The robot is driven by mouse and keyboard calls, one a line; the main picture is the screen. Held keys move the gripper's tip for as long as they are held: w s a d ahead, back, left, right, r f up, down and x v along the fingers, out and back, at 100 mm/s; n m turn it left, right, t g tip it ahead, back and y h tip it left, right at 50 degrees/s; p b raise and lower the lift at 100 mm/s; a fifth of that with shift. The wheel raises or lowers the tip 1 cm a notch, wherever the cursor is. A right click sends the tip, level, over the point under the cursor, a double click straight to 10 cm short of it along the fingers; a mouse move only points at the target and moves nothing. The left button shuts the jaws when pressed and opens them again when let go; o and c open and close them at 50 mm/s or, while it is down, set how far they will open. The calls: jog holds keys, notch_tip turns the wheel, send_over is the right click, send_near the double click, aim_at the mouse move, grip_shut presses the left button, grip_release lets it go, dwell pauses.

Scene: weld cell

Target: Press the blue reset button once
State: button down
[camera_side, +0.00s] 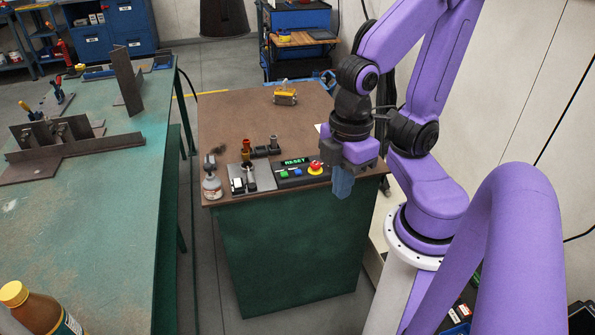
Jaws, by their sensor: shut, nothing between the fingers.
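The button panel (289,183) sits near the front edge of the brown-topped green cabinet. It has a lit green display (294,162). Below the display are a green button (298,172), a blue button (284,174) and a red mushroom button on a yellow base (315,168). My gripper (342,190) is shut and empty. It points down to the right of the panel, near the cabinet's front edge, apart from the blue button. The blue button is in plain view.
A spray bottle (212,182) stands at the cabinet's front left. A metal plate with a small fixture (263,178) is left of the panel. A yellow item (285,95) lies farther back. A green table (110,210) with steel parts stands at left. The cabinet top's middle is clear.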

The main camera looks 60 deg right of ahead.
dwell(0.9)
jog(key=w+f+m+g+y, duration=0.3)
jog(key=w+f+m+y, duration=0.1)
jog(key=w+m, duration=0.65)
jog(key=m+t, duration=1.1)
jog(key=m, duration=1.3)
send_over(301, 171)
notch_tip(301, 171, down, 8)
jog(key=shift+f, duration=0.1)
jog(key=shift+f, duration=0.1)
jog(key=shift+f, duration=4.3)
